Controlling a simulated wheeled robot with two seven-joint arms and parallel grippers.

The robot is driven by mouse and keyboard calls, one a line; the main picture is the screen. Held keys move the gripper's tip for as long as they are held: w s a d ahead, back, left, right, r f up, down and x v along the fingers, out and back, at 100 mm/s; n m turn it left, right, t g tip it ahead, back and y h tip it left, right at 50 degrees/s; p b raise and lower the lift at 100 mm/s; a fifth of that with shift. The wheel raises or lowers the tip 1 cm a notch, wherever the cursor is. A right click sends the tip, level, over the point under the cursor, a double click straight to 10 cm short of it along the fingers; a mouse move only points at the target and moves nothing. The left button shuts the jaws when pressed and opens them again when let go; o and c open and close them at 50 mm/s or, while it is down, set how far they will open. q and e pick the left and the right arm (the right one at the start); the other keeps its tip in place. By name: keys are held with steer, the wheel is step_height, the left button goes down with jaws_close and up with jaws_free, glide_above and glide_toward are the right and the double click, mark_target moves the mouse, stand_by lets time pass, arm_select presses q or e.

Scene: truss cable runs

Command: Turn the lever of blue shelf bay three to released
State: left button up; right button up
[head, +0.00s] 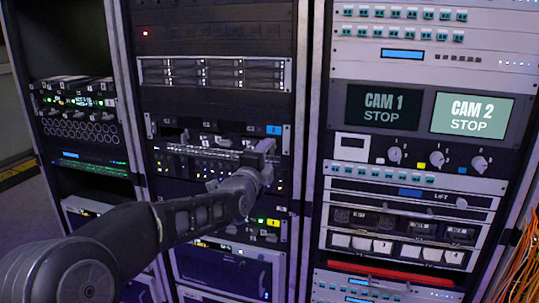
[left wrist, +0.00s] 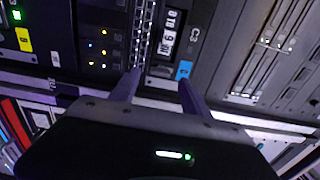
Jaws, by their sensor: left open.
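The shelf with the blue label (head: 273,130) is in the middle rack in the head view. The blue label also shows in the left wrist view (left wrist: 184,70), close to the right fingertip, with a white number strip (left wrist: 170,22) beyond it. My left gripper (head: 262,149) is in front of this shelf's lower right part, just below the label. In the left wrist view its two fingers (left wrist: 157,84) are apart with nothing held between them. I cannot make out the bay three lever or its position; bay details are small and partly behind the gripper. My right gripper is not in view.
A port panel (head: 190,152) lies directly below, and a yellow-labelled unit (head: 273,223) sits lower. The right rack has CAM screens (head: 384,108), knobs (head: 394,155) and a red strip (head: 390,274). Orange cables (head: 520,262) hang at the far right.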

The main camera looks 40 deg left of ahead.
arm_select(q)
steer(key=v, duration=0.4)
stand_by(0.5)
steer(key=w+d+f+n+g+h, duration=0.1)
steer(key=d+f+n+g+h, duration=0.1)
steer(key=d+f+n, duration=0.6)
steer(key=w+d+f+n+g+h, duration=0.2)
steer(key=d+f+n, duration=0.15)
steer(key=f, duration=0.85)
steer(key=s+d+f+n+g+h+p, duration=0.1)
steer(key=s+d+f+n+g, duration=0.15)
steer(key=d+f, duration=0.4)
steer(key=s+d+f+n+g+h+p, duration=0.15)
steer(key=s+d+f, duration=0.25)
steer(key=f, duration=0.6)
steer(key=s+d+f+g+h+p, duration=0.1)
steer(key=s+d+f+g, duration=0.1)
steer(key=s+d+f, duration=0.3)
steer(key=s+d+f+g+h+p, duration=0.1)
steer(key=s+d+f+g, duration=0.2)
steer(key=s, duration=0.9)
steer(key=s+d+f+g+h, duration=0.1)
steer(key=s+d+f+g, duration=0.2)
steer(key=s+d+f, duration=0.6)
steer(key=shift+d+f+n+p, duration=0.15)
steer(key=shift+n+p, duration=0.2)
steer(key=shift+p, duration=0.05)
